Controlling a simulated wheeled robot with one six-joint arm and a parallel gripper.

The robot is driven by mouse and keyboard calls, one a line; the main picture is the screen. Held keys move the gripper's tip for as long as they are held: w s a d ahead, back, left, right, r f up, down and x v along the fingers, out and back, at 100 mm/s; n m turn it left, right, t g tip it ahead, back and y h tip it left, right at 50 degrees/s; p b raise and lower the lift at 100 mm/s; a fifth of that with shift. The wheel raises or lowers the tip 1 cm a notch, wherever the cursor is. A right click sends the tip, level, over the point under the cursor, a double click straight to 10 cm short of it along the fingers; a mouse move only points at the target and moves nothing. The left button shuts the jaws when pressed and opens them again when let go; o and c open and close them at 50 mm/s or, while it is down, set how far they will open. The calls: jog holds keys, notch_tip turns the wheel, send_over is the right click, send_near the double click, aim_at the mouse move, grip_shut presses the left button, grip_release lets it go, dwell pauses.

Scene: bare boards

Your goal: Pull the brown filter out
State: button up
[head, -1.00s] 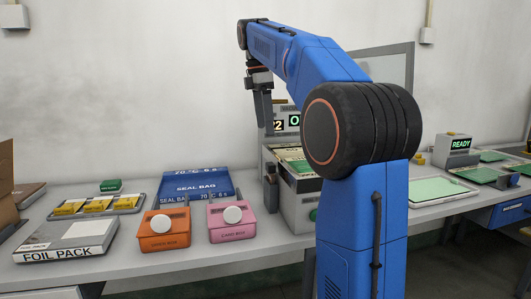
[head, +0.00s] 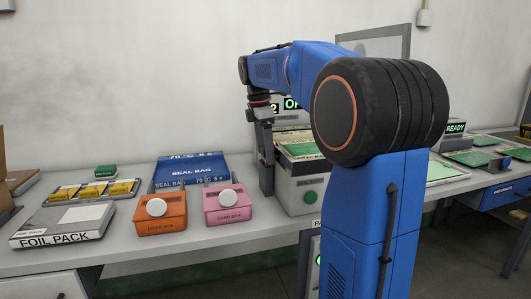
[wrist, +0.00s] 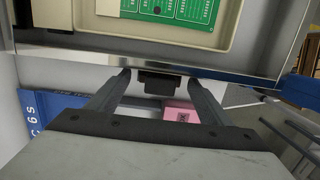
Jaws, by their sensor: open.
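I cannot make out a brown filter in either view. My gripper (head: 266,190) points down at the left side of the grey machine (head: 310,198) in the head view. In the wrist view its two fingers (wrist: 157,77) are spread. A small black handle-like part (wrist: 160,84) shows between the fingertips, below the machine's metal edge. I cannot tell whether the fingers touch it. A green circuit board (wrist: 185,8) lies in the pale tray above that edge. My arm hides part of the machine in the head view.
A pink box (head: 227,209) and an orange box (head: 160,216) stand left of the machine. A blue seal bag box (head: 190,166) is behind them. A foil pack (head: 62,224) and a tray of yellow packs (head: 94,190) lie further left. The bench front is clear.

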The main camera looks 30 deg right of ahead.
jog(key=shift+f, duration=0.45)
jog(key=c, duration=1.1)
jog(key=shift+c, duration=0.2)
jog(key=shift+r, duration=0.7)
jog(key=shift+r, duration=4.55)
